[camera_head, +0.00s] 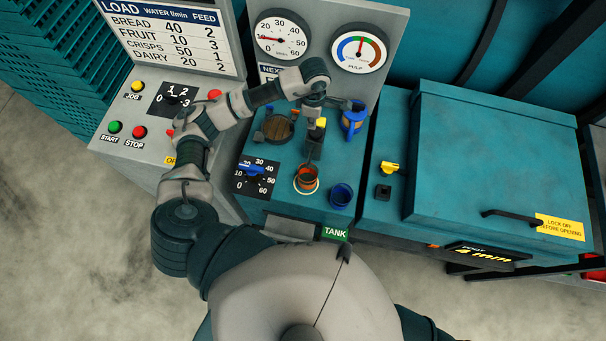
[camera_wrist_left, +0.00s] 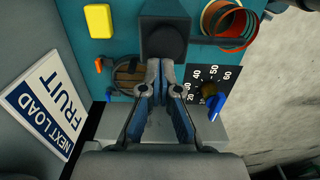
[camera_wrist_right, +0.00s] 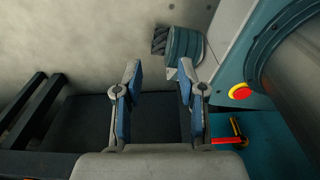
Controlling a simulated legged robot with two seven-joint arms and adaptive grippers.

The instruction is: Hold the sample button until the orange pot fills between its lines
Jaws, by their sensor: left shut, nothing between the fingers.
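The orange pot (camera_head: 306,180) stands on the teal bench in the head view, below a dark spout block (camera_head: 314,146). It also shows at the top right of the left wrist view (camera_wrist_left: 230,25), where bands line its inside; I cannot tell its fill level. My left gripper (camera_head: 314,103) points down over the bench, behind the pot. In the left wrist view its fingers (camera_wrist_left: 160,68) are shut and empty, with tips at the edge of a black block with a round dark face (camera_wrist_left: 165,42); contact is unclear. My right gripper (camera_wrist_right: 160,75) is open and empty, away from the pot.
A blue pot (camera_head: 341,195) stands right of the orange one. A dial with a blue pointer (camera_head: 252,169) is to its left. A round wooden-looking lid (camera_head: 278,127) and a blue holder (camera_head: 353,118) flank my left gripper. Gauges (camera_head: 281,38) stand behind.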

